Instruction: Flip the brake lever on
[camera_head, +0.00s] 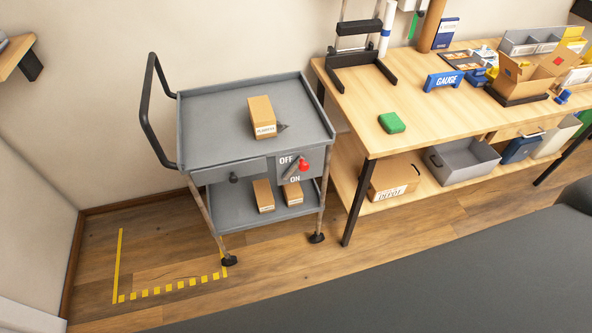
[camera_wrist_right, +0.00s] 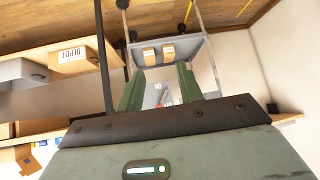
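The brake lever (camera_head: 303,166) is a short lever with a red knob on the front panel of a grey cart (camera_head: 205,146). In the head view its knob points up and right, beside the word OFF, with ON below it. My right gripper (camera_wrist_right: 159,70) is open and empty in the right wrist view, its two green fingers spread. The cart's panel (camera_wrist_right: 157,88) and part of the lever show small, beyond and between the fingers, apart from them. The head view shows neither gripper, and my left gripper is in no view.
The cart carries a box (camera_head: 263,115) on top and two boxes on its lower shelf. A wooden workbench (camera_head: 350,105) with a green block (camera_head: 391,123) stands close on its right. Yellow floor tape (camera_head: 170,288) lies at the front left. Floor before the cart is clear.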

